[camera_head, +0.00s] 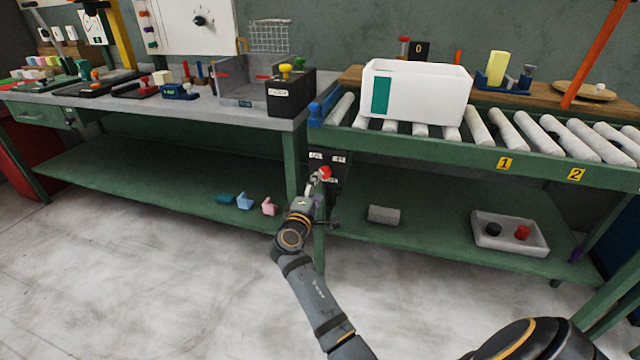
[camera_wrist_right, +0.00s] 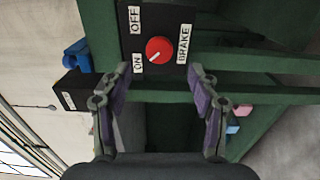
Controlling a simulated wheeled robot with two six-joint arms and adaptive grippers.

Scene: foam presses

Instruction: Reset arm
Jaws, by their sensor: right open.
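My right arm reaches from the bottom middle toward the bench, and its gripper (camera_head: 313,183) is close in front of a black switch panel (camera_head: 340,157) on the green frame. In the right wrist view the gripper (camera_wrist_right: 159,88) is open, its two fingers spread with nothing between them. Beyond the fingertips is a round red knob (camera_wrist_right: 159,50) on the black panel (camera_wrist_right: 131,18), labelled OFF, ON and BRAKE. The knob's white mark appears on its side toward ON. The red knob (camera_head: 325,172) also shows in the head view, apart from the fingers. My left gripper is not seen.
A white crate (camera_head: 425,72) stands on the roller conveyor (camera_head: 553,133) at right. A black box with yellow and green knobs (camera_head: 290,97) is on the bench. Coloured foam pieces (camera_head: 245,201) and a grey tray (camera_head: 485,235) lie on the lower shelf. The floor at left is clear.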

